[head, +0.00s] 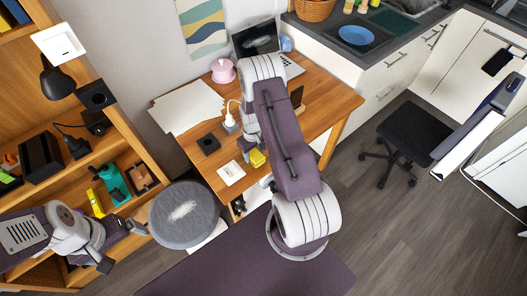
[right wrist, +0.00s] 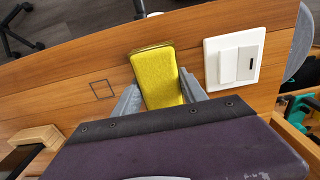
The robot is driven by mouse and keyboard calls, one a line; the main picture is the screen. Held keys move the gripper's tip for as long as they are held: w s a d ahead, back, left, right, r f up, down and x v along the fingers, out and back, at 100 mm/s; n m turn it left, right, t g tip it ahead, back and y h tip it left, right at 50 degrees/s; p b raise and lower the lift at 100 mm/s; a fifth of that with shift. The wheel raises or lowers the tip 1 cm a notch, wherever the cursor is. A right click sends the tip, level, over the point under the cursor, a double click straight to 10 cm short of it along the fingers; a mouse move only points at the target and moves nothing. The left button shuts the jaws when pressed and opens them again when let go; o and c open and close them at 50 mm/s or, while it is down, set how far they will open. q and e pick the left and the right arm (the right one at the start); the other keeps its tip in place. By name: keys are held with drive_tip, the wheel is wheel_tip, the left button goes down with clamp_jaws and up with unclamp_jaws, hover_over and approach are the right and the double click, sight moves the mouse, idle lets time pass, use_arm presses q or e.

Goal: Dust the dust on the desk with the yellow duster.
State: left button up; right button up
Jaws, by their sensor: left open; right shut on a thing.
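The yellow duster (right wrist: 155,70) is a block held between the two grey fingers of my right gripper (right wrist: 160,95). It is over the wooden desk (right wrist: 210,22), close to its surface; I cannot tell whether it touches. In the head view the duster (head: 258,158) shows near the desk's front edge, partly hidden by my right arm. I cannot make out dust on the desk (head: 335,93); a thin dark square outline shows beside the duster in the right wrist view. My left gripper (head: 122,246) is open and empty at the lower left, by the shelf.
A white switch plate (right wrist: 235,62) lies right beside the duster. A grey round stool (head: 184,232) with a whitish patch stands in front.

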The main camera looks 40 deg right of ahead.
drive_tip(key=shift+a+r, duration=0.1)
drive_tip(key=shift+a, duration=1.1)
drive_tip(key=shift+d, duration=1.3)
drive_tip(key=shift+a, duration=0.1)
drive_tip(key=shift+a, duration=0.1)
drive_tip(key=shift+a+p, duration=0.3)
drive_tip(key=shift+a, duration=0.8)
